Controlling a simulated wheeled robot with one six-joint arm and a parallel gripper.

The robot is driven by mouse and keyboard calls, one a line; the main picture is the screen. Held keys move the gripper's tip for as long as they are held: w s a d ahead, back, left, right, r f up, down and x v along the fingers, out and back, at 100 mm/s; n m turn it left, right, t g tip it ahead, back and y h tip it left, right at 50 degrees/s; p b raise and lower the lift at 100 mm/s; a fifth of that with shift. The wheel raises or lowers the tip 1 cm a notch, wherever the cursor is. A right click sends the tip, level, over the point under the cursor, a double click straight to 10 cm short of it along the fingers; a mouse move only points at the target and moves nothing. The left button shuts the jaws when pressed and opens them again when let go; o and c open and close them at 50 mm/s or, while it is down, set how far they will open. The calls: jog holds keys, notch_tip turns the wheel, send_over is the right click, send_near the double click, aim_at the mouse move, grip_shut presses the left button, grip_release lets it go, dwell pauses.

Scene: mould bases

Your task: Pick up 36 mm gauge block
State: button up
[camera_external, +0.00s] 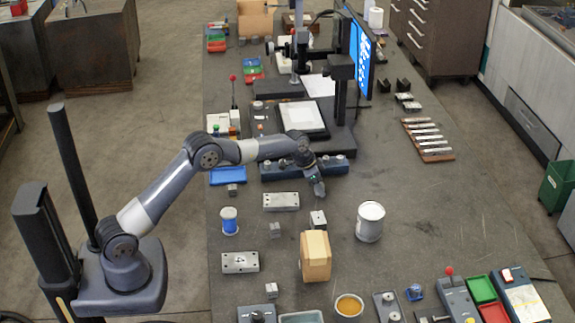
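I cannot tell which piece is the 36 mm gauge block, since no size marking is readable. Several small grey metal blocks stand on the dark bench: one (318,220) below my gripper, one (275,230) to its lower left, one (271,290) near the front, and one (232,189) by the blue tray. My gripper (319,188) points down above the bench, in front of the dark blue fixture. It appears apart from the blocks. Its fingers are too small to show whether they are open or shut, and I see nothing clearly held.
Two flat metal plates with holes (281,201) (240,262) lie on the left. A wooden block (315,256), a white can (370,221) and a blue-and-white can (229,221) stand nearby. A dark stand with a screen (361,55) rises behind. The bench's right middle is clear.

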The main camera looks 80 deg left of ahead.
grip_shut()
dwell(0.3)
